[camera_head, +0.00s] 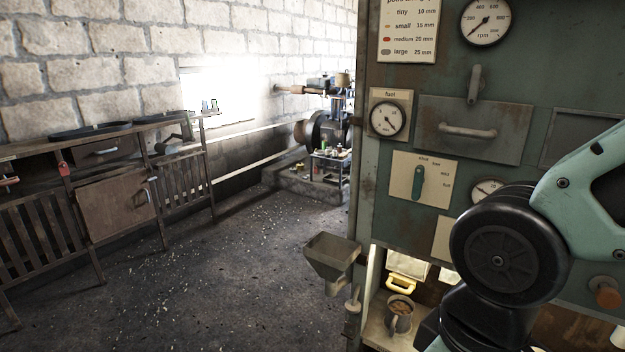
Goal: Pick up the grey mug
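A grey mug (400,318) stands upright in a low open compartment at the base of the green machine, in the lower middle right of the head view. Something brownish shows inside its top. My arm crosses the right side of the view, and its dark joint is to the right of the mug and hides part of the compartment. My gripper is not in view.
The green machine panel (465,70) fills the right, with dials and handles. A metal hopper (332,256) juts out left of the compartment.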

